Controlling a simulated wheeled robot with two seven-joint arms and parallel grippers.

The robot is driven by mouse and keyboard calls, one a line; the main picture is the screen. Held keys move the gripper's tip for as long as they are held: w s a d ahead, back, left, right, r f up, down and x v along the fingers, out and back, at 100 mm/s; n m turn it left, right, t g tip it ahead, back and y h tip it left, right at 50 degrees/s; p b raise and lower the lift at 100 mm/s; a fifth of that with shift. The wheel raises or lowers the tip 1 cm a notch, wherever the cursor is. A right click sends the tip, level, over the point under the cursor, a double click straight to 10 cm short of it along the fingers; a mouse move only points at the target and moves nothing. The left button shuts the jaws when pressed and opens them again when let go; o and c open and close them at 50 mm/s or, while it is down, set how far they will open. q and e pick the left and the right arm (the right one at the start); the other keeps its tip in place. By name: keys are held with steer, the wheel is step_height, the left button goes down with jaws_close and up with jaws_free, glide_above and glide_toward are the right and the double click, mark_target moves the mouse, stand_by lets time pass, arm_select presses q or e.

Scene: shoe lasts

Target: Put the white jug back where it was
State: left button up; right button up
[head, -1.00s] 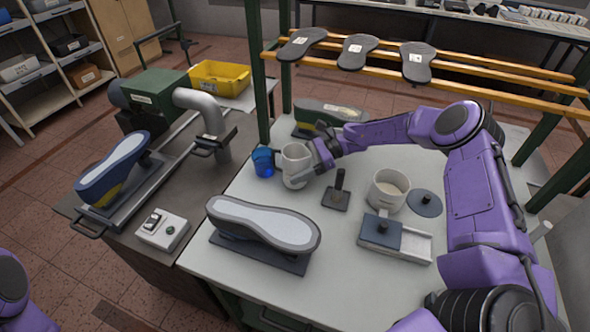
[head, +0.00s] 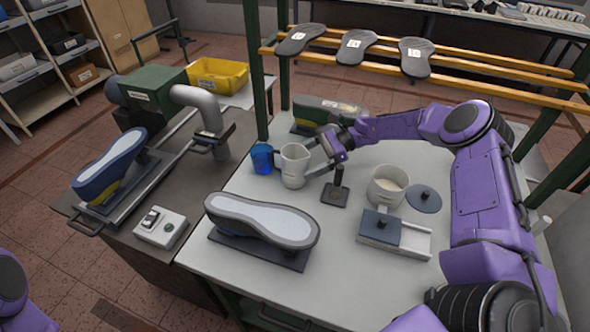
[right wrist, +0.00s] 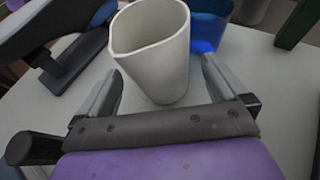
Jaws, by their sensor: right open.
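The white jug (head: 294,166) stands upright on the pale work table, right beside a blue cup (head: 262,159). My right gripper (head: 312,160) is open at the jug's right side. In the right wrist view the jug (right wrist: 152,50) rises beyond and between the spread fingers (right wrist: 160,80), with gaps visible between the fingers and its wall. The jug looks empty from what shows of its inside. The blue cup (right wrist: 208,25) shows just behind it in that view. My left gripper is out of the picture.
A small dark stand with an upright handle (head: 336,190) is close to the right gripper. A pot with pale contents (head: 387,186) and a round dark lid (head: 424,198) stand to the right. A large shoe last (head: 262,222) lies in front. A rack (head: 460,70) spans the back.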

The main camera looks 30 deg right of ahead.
steer(key=b+v, duration=0.1)
steer(key=v, duration=0.6)
steer(key=shift+d+b, duration=0.3)
steer(key=shift+d, duration=0.05)
steer(key=shift+s+r, duration=0.1)
